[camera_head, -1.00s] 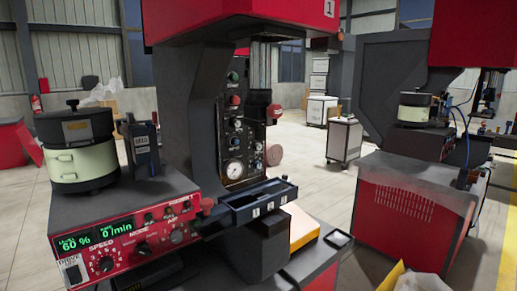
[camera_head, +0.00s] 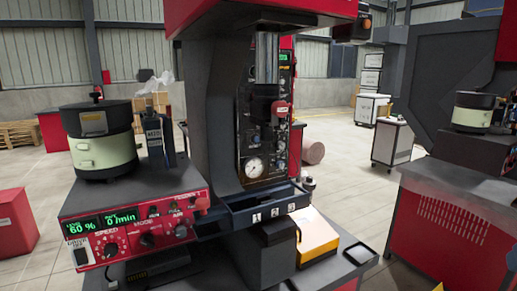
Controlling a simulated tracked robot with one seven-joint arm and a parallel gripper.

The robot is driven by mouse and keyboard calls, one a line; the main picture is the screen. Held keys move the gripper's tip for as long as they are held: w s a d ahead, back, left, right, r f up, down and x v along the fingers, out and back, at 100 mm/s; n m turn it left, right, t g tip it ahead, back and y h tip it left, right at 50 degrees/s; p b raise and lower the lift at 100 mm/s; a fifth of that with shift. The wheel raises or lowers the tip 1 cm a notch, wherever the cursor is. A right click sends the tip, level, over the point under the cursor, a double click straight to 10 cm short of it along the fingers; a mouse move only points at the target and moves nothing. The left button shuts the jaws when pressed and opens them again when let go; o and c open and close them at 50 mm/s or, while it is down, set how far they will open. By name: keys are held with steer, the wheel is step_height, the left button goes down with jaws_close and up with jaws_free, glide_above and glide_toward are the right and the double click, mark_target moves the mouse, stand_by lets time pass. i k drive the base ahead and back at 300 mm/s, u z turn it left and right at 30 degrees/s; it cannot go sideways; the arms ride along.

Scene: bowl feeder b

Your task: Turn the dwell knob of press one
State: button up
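Press one stands in the middle, with a dark column (camera_head: 210,120) and a red head (camera_head: 260,12). Its dark control panel (camera_head: 246,140) faces me at the back, with a white round gauge (camera_head: 254,167) low on it. The press ram (camera_head: 266,65) hangs in front and hides part of the panel. Small knobs and buttons show beside the ram, but their labels are too small to read, so I cannot tell which one is the dwell knob. My gripper is not in view.
A bowl feeder (camera_head: 103,150) stands at left on a red-fronted control box (camera_head: 135,225) showing 60 % and 0/min. A dark tray (camera_head: 240,217) and a yellow-orange box (camera_head: 316,236) sit before the press. Another red machine (camera_head: 450,215) stands at right, with floor between.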

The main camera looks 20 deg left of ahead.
mark_target(280, 144)
steer(key=u, duration=0.2)
steer(key=i, duration=0.6)
steer(key=u, duration=0.3)
steer(key=k, duration=0.9)
steer(key=u, duration=0.2)
steer(key=i, duration=0.9)
steer(key=z, duration=0.1)
